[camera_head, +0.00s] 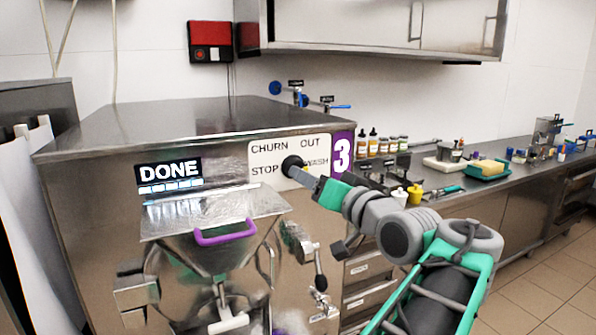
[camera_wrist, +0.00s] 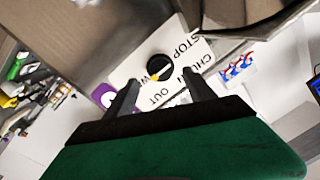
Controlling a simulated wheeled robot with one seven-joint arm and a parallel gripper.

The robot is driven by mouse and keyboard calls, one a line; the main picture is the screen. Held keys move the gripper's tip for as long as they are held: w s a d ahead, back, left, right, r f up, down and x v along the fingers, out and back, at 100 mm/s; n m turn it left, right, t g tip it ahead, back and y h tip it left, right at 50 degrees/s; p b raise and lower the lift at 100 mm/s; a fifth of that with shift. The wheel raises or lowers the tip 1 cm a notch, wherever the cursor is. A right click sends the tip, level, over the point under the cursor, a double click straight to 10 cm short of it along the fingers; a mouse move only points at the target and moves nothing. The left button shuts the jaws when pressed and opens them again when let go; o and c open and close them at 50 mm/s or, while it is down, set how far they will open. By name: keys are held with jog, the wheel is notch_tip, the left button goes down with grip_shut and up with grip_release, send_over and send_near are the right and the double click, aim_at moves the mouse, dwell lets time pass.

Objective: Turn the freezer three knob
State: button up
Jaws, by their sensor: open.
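The freezer three knob (camera_head: 291,164) is round and black, on a white label plate (camera_head: 268,150) reading CHURN, OUT, STOP and WASH. A purple badge with a white 3 (camera_head: 342,153) is just right of the plate. In the wrist view the knob (camera_wrist: 160,67) shows a small yellow mark at its lower edge; its exact setting is unclear. My gripper (camera_wrist: 160,77) is open, with one finger on either side of the knob in that view. I cannot tell whether the fingers touch it. In the head view my gripper (camera_head: 303,177) is right at the knob, partly covering the plate.
A spout lever (camera_head: 318,265) sticks out below my arm. A counter (camera_head: 480,178) with bottles and a green tray (camera_head: 487,169) runs along the right.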

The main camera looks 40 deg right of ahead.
jog(key=w, duration=0.3)
jog(key=w+d, duration=0.1)
jog(key=w, duration=0.1)
jog(key=shift+p, duration=0.4)
jog(key=shift+c, duration=0.3)
jog(key=shift+a, duration=0.1)
jog(key=c, duration=1.3)
